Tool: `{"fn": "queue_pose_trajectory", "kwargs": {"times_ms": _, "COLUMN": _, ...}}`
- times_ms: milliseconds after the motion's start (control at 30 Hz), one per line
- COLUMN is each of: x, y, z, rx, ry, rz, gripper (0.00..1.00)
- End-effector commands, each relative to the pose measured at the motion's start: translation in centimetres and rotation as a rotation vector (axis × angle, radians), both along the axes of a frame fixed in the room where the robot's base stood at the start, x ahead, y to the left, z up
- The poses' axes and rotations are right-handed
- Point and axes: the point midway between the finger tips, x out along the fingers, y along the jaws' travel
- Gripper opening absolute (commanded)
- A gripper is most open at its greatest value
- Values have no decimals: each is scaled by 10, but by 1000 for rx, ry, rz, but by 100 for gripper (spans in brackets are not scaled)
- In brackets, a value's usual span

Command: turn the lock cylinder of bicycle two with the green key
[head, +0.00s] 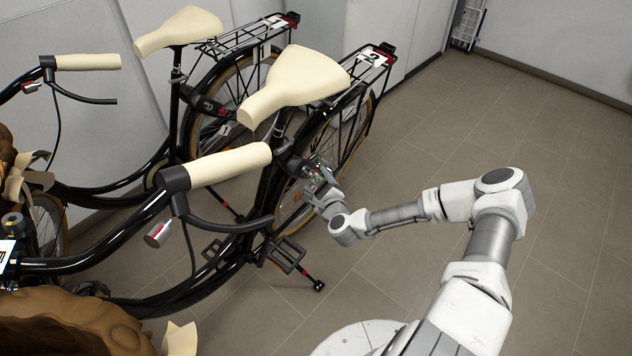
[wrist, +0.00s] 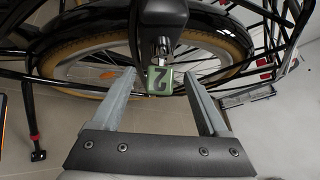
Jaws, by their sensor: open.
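Bicycle two (head: 262,195) is the nearer black bicycle, with a plate (head: 373,58) marked 2 on its rear rack. In the wrist view its dark lock (wrist: 163,18) sits above the rear wheel, with a silver key part (wrist: 163,47) at its lower face. A green tag (wrist: 158,80) marked 2 hangs just below. My gripper (wrist: 160,76) is open, its fingers to the left and right of the tag with a gap on each side. In the head view my gripper (head: 312,178) is beside the rear wheel, and the lock's details are too small to make out.
A second black bicycle (head: 110,190) stands behind, along the pale wall. Bicycle two's pedal (head: 286,254) and kickstand (head: 312,280) stick out near my arm. The tiled floor (head: 530,130) at the right is clear.

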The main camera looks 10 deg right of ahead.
Motion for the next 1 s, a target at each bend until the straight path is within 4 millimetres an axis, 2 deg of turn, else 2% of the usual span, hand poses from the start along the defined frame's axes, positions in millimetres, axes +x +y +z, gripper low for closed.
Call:
{"fn": "queue_pose_trajectory", "kwargs": {"times_ms": 200, "x": 14, "y": 1, "z": -4, "rx": 1, "ry": -1, "rz": -1, "gripper": 78}}
{"fn": "queue_pose_trajectory", "kwargs": {"times_ms": 467, "x": 14, "y": 1, "z": -4, "rx": 1, "ry": 0, "rz": 0, "gripper": 78}}
{"fn": "queue_pose_trajectory", "kwargs": {"times_ms": 900, "x": 14, "y": 1, "z": -4, "rx": 0, "ry": 0, "rz": 0, "gripper": 0}}
{"fn": "queue_pose_trajectory", "kwargs": {"times_ms": 1000, "x": 14, "y": 1, "z": -4, "rx": 0, "ry": -1, "rz": -1, "gripper": 0}}
